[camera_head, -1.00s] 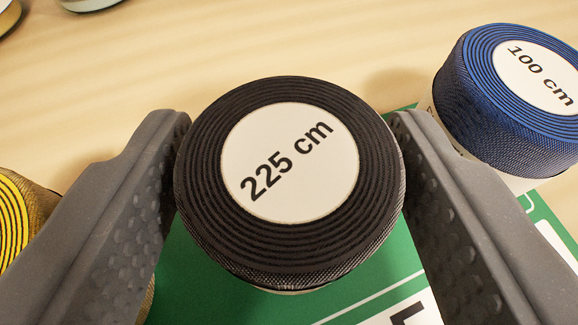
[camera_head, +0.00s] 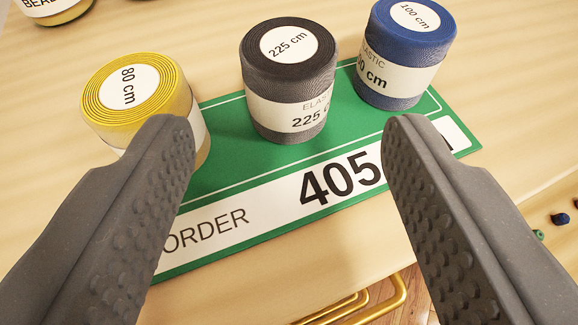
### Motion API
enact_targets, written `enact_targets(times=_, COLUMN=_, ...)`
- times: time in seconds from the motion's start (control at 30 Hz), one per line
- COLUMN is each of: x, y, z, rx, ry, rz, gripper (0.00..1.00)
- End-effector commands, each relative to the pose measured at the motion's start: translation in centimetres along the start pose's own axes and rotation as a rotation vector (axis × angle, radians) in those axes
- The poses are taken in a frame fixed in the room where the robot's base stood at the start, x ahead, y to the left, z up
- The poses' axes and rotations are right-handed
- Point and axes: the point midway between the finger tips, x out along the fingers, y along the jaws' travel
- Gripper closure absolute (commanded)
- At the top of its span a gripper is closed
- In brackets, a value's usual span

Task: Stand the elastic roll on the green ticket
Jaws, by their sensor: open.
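The black elastic roll (camera_head: 287,75), labelled 225 cm, stands upright on the green ticket (camera_head: 245,168), near the middle of its far part. The ticket reads ORDER 405 on a white band. A yellow roll (camera_head: 130,95) labelled 80 cm is at the ticket's left end, partly hidden by my left finger. A blue roll (camera_head: 403,55) labelled 100 cm, with ELASTIC on its side, is at the ticket's right end. My gripper (camera_head: 288,135) is open and empty, its fingers apart on the near side of the black roll, touching no roll that I can see.
At the top left, another labelled container (camera_head: 50,10) is cut off by the picture edge. The wooden table's near edge lies below the ticket, with brass-coloured bars (camera_head: 365,305) beneath. Small coloured pieces (camera_head: 560,218) lie at the right. The table behind the rolls is largely clear.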

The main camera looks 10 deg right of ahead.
Motion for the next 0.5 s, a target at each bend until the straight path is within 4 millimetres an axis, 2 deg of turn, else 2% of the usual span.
enact_targets(times=0.03, x=-0.7, y=-0.1, z=0.0, rx=-0.002, ry=-0.001, rz=-0.002, gripper=0.46)
enact_targets(times=0.2, x=-2.0, y=0.0, z=0.1, rx=-0.002, ry=-0.001, rz=-0.001, gripper=0.46)
enact_targets(times=0.5, x=-2.2, y=0.0, z=0.0, rx=-0.001, ry=-0.001, rz=-0.001, gripper=0.46)
